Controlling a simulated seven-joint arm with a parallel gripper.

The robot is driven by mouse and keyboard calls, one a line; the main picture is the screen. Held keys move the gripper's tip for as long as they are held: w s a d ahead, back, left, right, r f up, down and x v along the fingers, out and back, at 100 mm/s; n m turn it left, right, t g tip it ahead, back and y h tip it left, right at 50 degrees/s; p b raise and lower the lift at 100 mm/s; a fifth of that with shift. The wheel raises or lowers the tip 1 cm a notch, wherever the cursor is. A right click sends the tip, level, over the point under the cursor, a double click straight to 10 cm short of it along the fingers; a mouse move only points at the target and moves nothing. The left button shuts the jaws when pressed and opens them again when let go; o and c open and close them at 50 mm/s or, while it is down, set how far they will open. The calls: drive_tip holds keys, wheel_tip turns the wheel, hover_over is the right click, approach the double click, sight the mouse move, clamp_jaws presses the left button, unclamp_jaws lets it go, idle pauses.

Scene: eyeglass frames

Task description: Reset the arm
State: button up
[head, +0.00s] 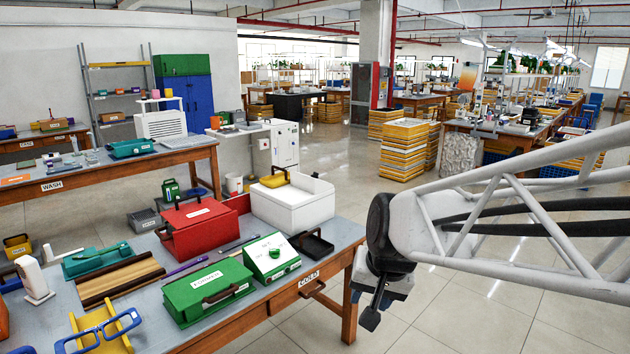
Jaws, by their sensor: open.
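My arm comes in from the right edge, a white lattice link ending in a dark joint. My gripper (373,306) hangs below that joint, pointing down, just off the right end of the near workbench (335,245). It is over the floor and apart from the bench. Its dark finger parts show small, and I see nothing held between them. Blue eyeglass frames (98,333) rest on a yellow holder (112,322) at the bench's near left, far from my gripper.
The bench holds a green case (207,290), a green control box (271,257), a red box (203,228), a white bin (292,203) and a small black tray (311,243). Stacked yellow crates (405,148) stand behind. The floor (450,310) around my gripper is clear.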

drive_tip(key=s+d+n+h, duration=0.1)
drive_tip(key=s+d, duration=0.3)
drive_tip(key=s, duration=0.3)
drive_tip(key=s+d+h, duration=0.1)
drive_tip(key=s+d, duration=0.3)
drive_tip(key=s, duration=0.4)
drive_tip(key=shift+s+d+f+n+g, duration=0.25)
drive_tip(key=shift+d+f+n+g, duration=0.05)
drive_tip(key=shift+f+n+g, duration=0.1)
